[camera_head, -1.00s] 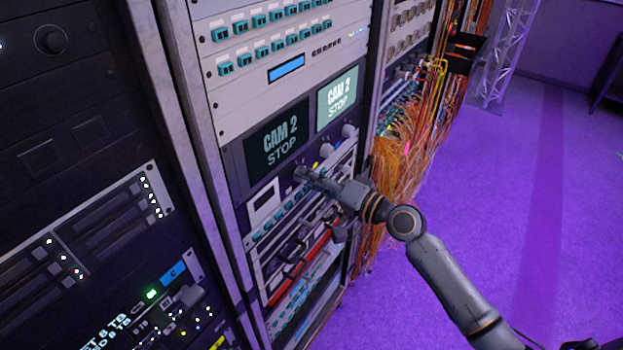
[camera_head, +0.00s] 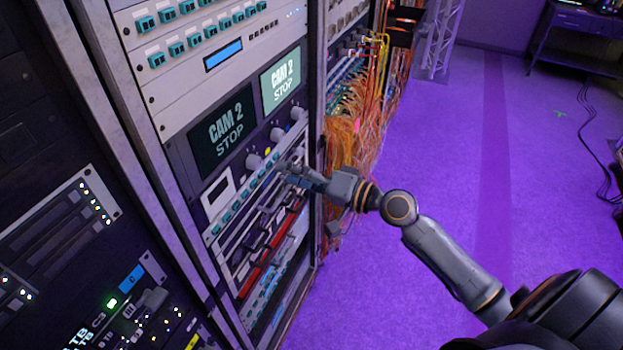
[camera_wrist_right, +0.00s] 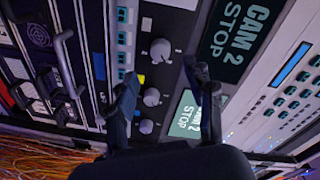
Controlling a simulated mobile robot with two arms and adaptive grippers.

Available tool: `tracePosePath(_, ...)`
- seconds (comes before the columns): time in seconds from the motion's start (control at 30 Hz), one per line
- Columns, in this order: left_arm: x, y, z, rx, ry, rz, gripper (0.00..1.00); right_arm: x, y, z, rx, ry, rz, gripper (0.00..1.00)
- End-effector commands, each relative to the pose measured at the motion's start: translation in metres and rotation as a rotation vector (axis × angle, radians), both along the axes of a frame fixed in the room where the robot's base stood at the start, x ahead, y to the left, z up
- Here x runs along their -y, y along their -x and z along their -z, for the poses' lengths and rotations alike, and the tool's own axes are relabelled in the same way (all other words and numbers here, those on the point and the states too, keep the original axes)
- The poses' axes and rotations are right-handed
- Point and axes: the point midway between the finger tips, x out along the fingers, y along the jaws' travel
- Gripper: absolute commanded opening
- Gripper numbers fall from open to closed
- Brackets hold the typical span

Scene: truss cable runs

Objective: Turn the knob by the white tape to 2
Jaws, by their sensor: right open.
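A row of three grey knobs sits on the rack panel below the two CAM 2 STOP screens: a left knob (camera_head: 253,161), a middle knob (camera_head: 277,134) and a right knob (camera_head: 297,113). The wrist view shows them as a large knob (camera_wrist_right: 160,50), a middle one (camera_wrist_right: 152,97) and a lower one (camera_wrist_right: 146,126). Yellow tape (camera_wrist_right: 141,78) lies between the first two. I cannot clearly make out white tape or dial figures. My right gripper (camera_head: 284,170) is open and empty, in front of the panel just below the knobs; its fingers (camera_wrist_right: 158,78) appear apart from them. My left gripper is not in view.
The dark screen (camera_head: 222,132) and light screen (camera_head: 280,82) are above the knobs. Below are teal buttons and black handles (camera_head: 265,235). Orange cables (camera_head: 345,145) hang right of the panel. The purple floor (camera_head: 455,190) is open to the right.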

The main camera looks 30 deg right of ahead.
Motion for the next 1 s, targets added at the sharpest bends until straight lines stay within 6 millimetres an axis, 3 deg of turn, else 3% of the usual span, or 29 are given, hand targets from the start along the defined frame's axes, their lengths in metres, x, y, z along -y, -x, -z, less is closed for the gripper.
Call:
tracePosePath(0.1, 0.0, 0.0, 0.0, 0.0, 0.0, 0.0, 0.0, 0.013, 0.019, 0.0, -0.003, 0.002, 0.0, 0.53)
tracePosePath(0.33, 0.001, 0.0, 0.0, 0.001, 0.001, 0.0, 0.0, 0.028, 0.038, -0.001, -0.001, 0.0, 0.0, 0.53)
tracePosePath(0.9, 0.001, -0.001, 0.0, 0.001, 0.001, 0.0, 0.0, 0.03, 0.041, -0.002, 0.0, 0.0, 0.0, 0.53)
tracePosePath(1.0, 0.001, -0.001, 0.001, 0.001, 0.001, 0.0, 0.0, 0.033, 0.039, 0.008, -0.011, 0.01, 0.013, 0.53)
